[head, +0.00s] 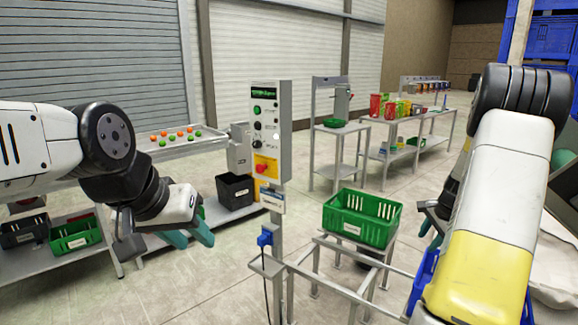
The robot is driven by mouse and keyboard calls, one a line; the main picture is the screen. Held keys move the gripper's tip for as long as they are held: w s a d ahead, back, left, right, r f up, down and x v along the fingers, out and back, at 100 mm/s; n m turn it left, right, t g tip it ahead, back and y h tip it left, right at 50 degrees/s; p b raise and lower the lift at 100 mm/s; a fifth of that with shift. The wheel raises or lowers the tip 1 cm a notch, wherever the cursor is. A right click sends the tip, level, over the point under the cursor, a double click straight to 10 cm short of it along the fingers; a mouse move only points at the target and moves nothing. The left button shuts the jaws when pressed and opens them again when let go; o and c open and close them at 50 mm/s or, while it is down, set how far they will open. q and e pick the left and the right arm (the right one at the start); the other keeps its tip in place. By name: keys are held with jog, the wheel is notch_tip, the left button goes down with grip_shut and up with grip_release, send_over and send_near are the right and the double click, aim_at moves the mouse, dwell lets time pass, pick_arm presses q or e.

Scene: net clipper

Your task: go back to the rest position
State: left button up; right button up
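My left gripper (189,237) hangs in front of the sorting table at the left. Its two teal fingertips are apart with nothing visible between them, so it looks open. My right gripper (432,234) is at the right, mostly hidden behind my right forearm. Only a dark part and small teal tips show beside the green crate (362,232), and I cannot tell whether it is open or shut.
A control box (268,110) on a post stands centre, between my arms. The green crate sits on a metal stand. A tray table (205,145) holds orange and green balls, with a black bin (236,192) below. Workbenches (385,125) stand behind. Some floor (200,290) is clear.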

jog(key=s+a+r+n+t+y, duration=0.1)
jog(key=s+a+r+n, duration=0.3)
jog(key=a+r, duration=0.6)
jog(key=s+a+r+n, duration=0.5)
jog(key=a+r, duration=0.4)
jog(key=a, duration=0.3)
jog(key=s+a+r+n, duration=0.1)
jog(key=s+a+n, duration=0.2)
jog(key=s+a, duration=0.2)
jog(key=s+a+r+n+t+y, duration=0.1)
jog(key=s+a+n, duration=0.3)
jog(key=s, duration=0.7)
jog(key=shift+s+a+r+n, duration=0.3)
jog(key=shift+s+a+r, duration=0.05)
jog(key=shift+a, duration=0.4)
jog(key=shift+d, duration=0.1)
